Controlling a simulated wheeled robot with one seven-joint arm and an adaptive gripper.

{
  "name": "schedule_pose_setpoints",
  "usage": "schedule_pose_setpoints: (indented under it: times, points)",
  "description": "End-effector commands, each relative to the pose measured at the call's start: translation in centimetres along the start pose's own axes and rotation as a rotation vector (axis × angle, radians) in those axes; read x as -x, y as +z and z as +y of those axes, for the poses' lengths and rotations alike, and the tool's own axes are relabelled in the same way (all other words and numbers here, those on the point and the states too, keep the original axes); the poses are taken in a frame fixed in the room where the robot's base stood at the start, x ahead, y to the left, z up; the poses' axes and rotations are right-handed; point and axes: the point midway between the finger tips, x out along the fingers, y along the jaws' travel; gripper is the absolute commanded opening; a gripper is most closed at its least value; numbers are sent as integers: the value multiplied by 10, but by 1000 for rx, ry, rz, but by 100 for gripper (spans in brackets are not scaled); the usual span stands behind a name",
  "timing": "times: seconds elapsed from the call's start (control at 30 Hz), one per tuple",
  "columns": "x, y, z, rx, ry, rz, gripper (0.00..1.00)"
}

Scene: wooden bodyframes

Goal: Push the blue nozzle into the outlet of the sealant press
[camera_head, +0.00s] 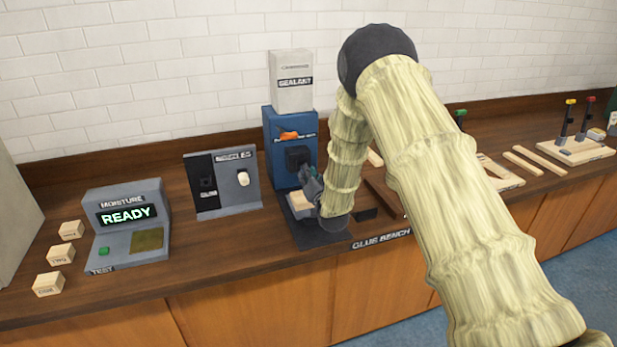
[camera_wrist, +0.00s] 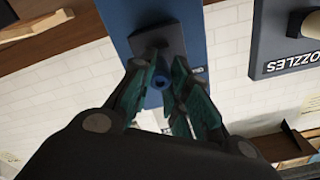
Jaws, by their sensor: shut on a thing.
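The sealant press (camera_head: 280,185) is a blue cabinet with a white box marked SEALANT on top. Its outlet is a dark block (camera_head: 294,154) on the front, and the block also shows in the wrist view (camera_wrist: 158,38). My gripper (camera_head: 312,176) is in front of the press, close below the outlet block. In the wrist view its green-padded fingertips (camera_wrist: 161,78) are shut on the blue nozzle (camera_wrist: 160,82), whose round end with a dark hole shows. The nozzle is close to the block; I cannot tell whether it touches or is inside the outlet. My gripper hides it in the head view.
A nozzle rack (camera_head: 222,183) with a white nozzle (camera_head: 243,178) stands left of the press. Further left are a moisture tester (camera_head: 127,228) reading READY and small wooden blocks (camera_head: 60,256). Wooden strips and a clamp frame (camera_head: 575,150) lie to the right.

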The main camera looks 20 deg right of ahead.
Motion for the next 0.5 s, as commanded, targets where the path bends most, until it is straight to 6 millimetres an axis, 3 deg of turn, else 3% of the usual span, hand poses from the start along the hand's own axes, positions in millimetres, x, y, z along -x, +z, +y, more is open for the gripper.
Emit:
schedule_pose_setpoints:
  times: [0.5]
  points:
    - [-10,0,0,0,-1,1,0]
